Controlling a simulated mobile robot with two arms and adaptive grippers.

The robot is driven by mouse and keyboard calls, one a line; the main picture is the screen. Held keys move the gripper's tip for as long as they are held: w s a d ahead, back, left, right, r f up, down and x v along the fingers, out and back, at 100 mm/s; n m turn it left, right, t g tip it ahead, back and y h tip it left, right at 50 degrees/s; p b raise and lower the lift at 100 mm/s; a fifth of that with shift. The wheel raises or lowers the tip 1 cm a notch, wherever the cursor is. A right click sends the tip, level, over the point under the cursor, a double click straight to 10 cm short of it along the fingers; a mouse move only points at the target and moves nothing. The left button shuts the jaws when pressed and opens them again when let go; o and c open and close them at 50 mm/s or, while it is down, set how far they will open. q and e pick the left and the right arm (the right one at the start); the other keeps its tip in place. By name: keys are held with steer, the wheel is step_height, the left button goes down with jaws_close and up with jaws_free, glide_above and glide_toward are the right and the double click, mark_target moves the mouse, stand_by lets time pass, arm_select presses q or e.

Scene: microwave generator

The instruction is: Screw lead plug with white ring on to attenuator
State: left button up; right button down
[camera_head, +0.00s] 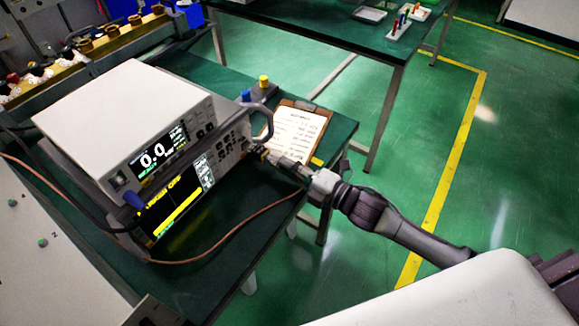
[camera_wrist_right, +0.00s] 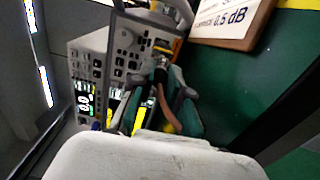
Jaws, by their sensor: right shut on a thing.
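The lead (camera_head: 235,228) also loops below the generator in the head view. The plug's tip points toward the panel. The fingers and small scale hide its white ring and the attenuator, so I cannot tell whether they touch. My left gripper does not show.
A second instrument with a yellow-striped screen (camera_head: 172,205) sits under the generator. A clipboard with a written sheet (camera_head: 295,133) lies right of it on the green table (camera_head: 232,262). Blue and yellow caps (camera_head: 263,82) stand behind.

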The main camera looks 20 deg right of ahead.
steer(key=shift+w+a, duration=0.35)
steer(key=shift+w, duration=0.1)
steer(key=c, duration=1.1)
jaws_free()
steer(key=shift+w+a, duration=0.1)
steer(key=shift+o, duration=0.2)
steer(key=v, duration=1.2)
